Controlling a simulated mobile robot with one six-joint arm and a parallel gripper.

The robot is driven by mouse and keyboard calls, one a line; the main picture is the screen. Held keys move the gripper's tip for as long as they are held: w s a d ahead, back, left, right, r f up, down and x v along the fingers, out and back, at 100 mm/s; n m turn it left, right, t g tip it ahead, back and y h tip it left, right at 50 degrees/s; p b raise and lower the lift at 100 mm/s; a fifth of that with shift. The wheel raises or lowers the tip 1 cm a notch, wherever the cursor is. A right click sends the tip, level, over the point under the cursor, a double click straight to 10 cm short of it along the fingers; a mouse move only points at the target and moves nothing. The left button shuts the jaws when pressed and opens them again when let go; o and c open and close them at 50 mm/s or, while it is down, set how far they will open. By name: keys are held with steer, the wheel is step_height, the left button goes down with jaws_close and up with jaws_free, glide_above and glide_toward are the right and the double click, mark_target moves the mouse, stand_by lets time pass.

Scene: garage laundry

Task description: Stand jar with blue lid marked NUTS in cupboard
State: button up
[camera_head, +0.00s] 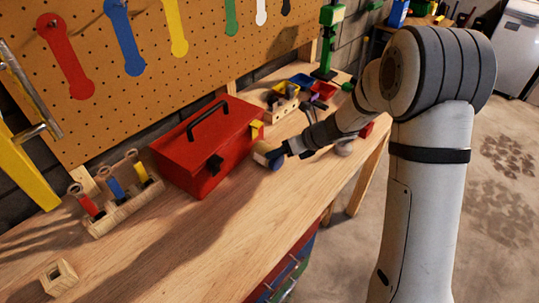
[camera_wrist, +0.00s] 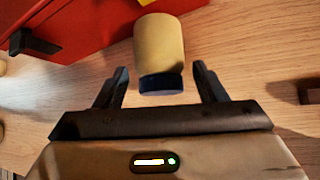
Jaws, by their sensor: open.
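A yellowish jar (camera_head: 261,151) with a dark blue lid (camera_head: 275,162) is on the wooden workbench, just in front of the red toolbox. It seems to lie on its side with the lid towards my gripper. In the wrist view, the jar (camera_wrist: 160,42) is centred ahead, and its blue lid (camera_wrist: 161,84) is between the two fingertips. My gripper (camera_wrist: 160,72) is open, with a gap on each side of the lid. In the head view, my gripper (camera_head: 285,151) is at the lid end of the jar. No NUTS marking is readable. No cupboard is in view.
The red toolbox (camera_head: 205,145) stands close behind the jar. A wooden rack (camera_head: 120,202) with coloured-handled tools and a small wooden block (camera_head: 60,278) are to the left. Coloured bins (camera_head: 302,82) are farther back.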

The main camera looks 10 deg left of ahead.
steer(key=p+x, duration=0.1)
steer(key=x, duration=0.5)
steer(key=shift+a+r, duration=0.15)
steer(key=shift+r, duration=0.1)
steer(key=shift+c, duration=0.5)
steer(key=c, duration=0.8)
steer(key=shift+r, duration=0.1)
steer(key=shift+c, duration=0.2)
